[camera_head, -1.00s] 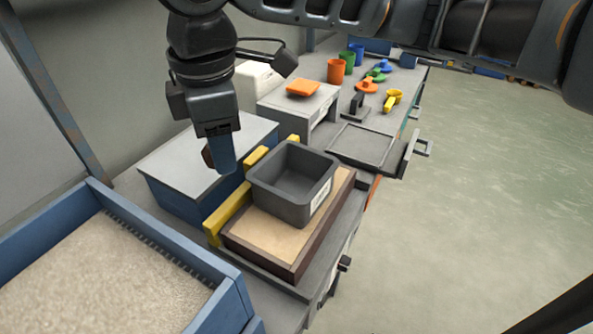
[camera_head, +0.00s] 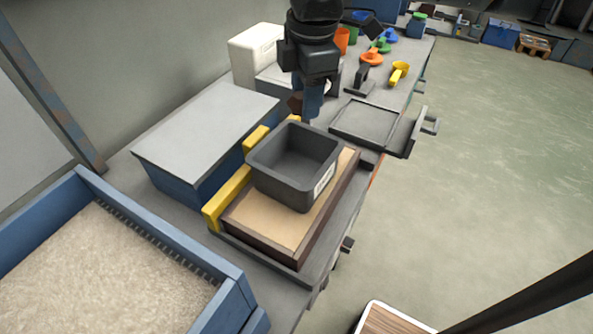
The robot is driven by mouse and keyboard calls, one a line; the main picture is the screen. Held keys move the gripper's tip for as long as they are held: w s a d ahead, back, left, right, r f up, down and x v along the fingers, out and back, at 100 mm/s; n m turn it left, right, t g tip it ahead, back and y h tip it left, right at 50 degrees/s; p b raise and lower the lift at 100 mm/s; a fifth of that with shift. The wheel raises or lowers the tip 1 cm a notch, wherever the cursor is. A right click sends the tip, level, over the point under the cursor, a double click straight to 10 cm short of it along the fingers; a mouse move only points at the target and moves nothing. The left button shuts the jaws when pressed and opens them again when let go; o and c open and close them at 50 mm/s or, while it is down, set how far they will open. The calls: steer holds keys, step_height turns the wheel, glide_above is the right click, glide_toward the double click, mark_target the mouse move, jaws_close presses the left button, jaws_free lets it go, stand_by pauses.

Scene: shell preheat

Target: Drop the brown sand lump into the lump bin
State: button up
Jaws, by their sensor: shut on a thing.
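My gripper (camera_head: 309,112) points down just beyond the far rim of the dark grey bin. It is shut on the brown sand lump (camera_head: 295,104), of which only a small dark brown part shows left of the blue finger. The dark grey open bin (camera_head: 262,173), which looks like the lump bin, stands upright on a tan board in a dark wooden frame. Its white label is too small to read, and its visible inside is empty. The lump appears behind the bin in the picture, and its height above it is hard to judge.
A blue box with a grey lid (camera_head: 205,130) stands left of the bin, beside yellow blocks (camera_head: 228,197). A blue sand tray (camera_head: 235,300) fills the lower left. An empty grey tray (camera_head: 370,130) and coloured scoops (camera_head: 398,73) lie farther along the bench.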

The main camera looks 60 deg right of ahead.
steer(key=shift+f+b, duration=1.25)
steer(key=shift+f, duration=0.55)
steer(key=o, duration=1.2)
steer(key=r, duration=0.7)
steer(key=shift+s+a+r+p, duration=0.3)
steer(key=shift+s+r+p, duration=0.05)
steer(key=shift+s+r, duration=0.05)
